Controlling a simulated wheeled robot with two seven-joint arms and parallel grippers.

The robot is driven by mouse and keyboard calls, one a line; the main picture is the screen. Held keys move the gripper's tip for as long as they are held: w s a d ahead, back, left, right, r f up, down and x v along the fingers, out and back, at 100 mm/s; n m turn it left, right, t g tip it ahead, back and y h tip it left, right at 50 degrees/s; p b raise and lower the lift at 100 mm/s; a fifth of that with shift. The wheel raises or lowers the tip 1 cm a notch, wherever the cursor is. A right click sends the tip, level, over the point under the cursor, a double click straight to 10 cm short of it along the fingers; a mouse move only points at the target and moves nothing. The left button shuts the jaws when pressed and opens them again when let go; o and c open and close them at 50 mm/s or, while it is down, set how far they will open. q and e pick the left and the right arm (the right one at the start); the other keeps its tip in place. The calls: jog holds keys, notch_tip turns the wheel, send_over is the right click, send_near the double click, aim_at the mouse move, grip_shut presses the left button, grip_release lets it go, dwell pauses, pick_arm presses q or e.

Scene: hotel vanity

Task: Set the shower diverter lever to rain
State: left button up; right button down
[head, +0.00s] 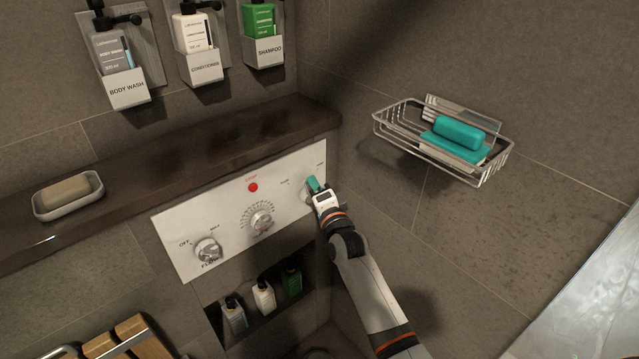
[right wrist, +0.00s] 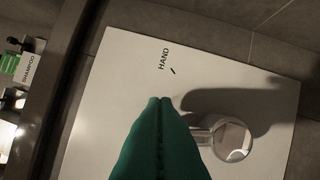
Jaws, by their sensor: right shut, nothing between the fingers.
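The diverter is a round chrome knob with a short lever at the right end of the white control panel (head: 290,160). In the head view it is mostly hidden behind my right gripper (head: 313,184). In the right wrist view the diverter knob (right wrist: 233,139) shows clearly, its lever extending left towards the teal fingers. My right gripper (right wrist: 160,101) is shut and empty, its fingertips left of and above the knob. A HAND label (right wrist: 163,58) and a tick mark lie just beyond the fingertips. I cannot tell whether the fingers touch the lever. My left gripper is not in view.
A temperature dial (head: 261,218) and a flow knob (head: 208,250) share the panel. A dark ledge (head: 215,145) runs above it, with a soap dish (head: 68,214). A wire basket (head: 385,118) juts from the right wall. Small bottles stand in a niche below.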

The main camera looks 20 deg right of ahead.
jog(key=shift+s+a+f+n+t+y+b, duration=0.15)
jog(key=shift+a+n+t+y+b, duration=0.15)
jog(key=shift+n, duration=0.7)
jog(key=shift+s+a+f+n+t+y+b, duration=0.15)
jog(key=shift+s+a+n+t+b, duration=0.2)
jog(key=shift+n, duration=0.65)
jog(key=shift+a+f+n+t+y+b, duration=0.15)
jog(key=shift+a+n+y+b, duration=0.2)
jog(key=shift+n, duration=0.65)
jog(key=shift+a+r, duration=0.1)
jog(key=shift+r, duration=0.05)
